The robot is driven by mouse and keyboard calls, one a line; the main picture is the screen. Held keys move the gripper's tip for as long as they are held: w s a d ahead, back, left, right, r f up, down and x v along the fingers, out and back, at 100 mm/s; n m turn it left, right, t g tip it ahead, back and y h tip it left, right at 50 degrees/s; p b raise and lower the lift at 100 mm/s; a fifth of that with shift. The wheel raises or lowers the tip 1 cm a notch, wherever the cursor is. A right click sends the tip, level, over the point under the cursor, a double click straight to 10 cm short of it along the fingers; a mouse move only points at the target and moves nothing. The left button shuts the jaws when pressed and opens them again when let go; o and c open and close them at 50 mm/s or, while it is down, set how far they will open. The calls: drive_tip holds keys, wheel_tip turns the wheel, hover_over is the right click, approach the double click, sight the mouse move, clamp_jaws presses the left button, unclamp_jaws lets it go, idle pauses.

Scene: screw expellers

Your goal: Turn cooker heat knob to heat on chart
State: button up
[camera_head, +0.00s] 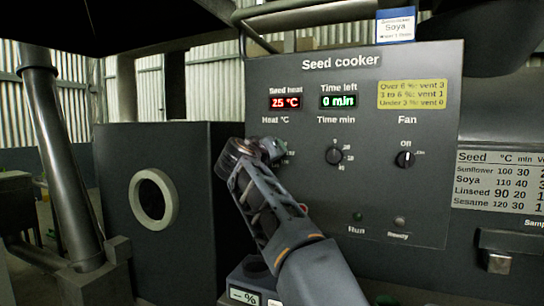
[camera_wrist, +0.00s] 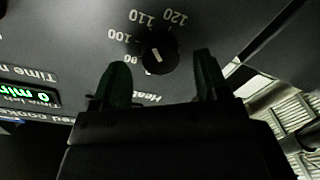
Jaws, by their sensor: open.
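The heat knob (camera_wrist: 161,50) is a round black knob with a short white line, on the dark seed cooker panel (camera_head: 430,130). Marks 80, 100, 110 and 120 curve round it in the wrist view; I cannot tell clearly which mark the line points to. My gripper (camera_wrist: 163,78) is open, its two fingers spread either side of the knob's near side, with nothing held. In the head view my gripper (camera_head: 262,150) covers the heat knob. The chart (camera_head: 498,182) lists Soya at 110 °C and 40 min. A tag (camera_head: 396,26) on top reads Soya.
The time knob (camera_head: 334,155) and fan knob (camera_head: 405,159) sit right of the heat knob. Red display (camera_head: 286,102) reads 25 °C; green display (camera_head: 339,101) reads 0 min. Run (camera_head: 357,216) and Ready (camera_head: 399,221) are below. A dark box with a round port (camera_head: 170,198) stands left.

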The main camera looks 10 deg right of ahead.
drive_tip(key=b+v, duration=0.1)
drive_tip(key=v, duration=1.1)
drive_tip(key=shift+s+a+f, duration=0.1)
drive_tip(key=s+d+f+n+g+y+p, duration=0.2)
drive_tip(key=s+d+f+g+y+p, duration=0.35)
drive_tip(key=p, duration=1.05)
drive_tip(key=s+d+f+m+g+y+p, duration=0.1)
drive_tip(key=s+f+g+y+p, duration=0.3)
drive_tip(key=s+f+p, duration=0.6)
drive_tip(key=s+m+g+p, duration=0.1)
drive_tip(key=s, duration=0.3)
drive_tip(key=shift+d+f+p, duration=0.35)
drive_tip(key=shift+g, duration=0.25)
drive_tip(key=shift+c, duration=0.5)
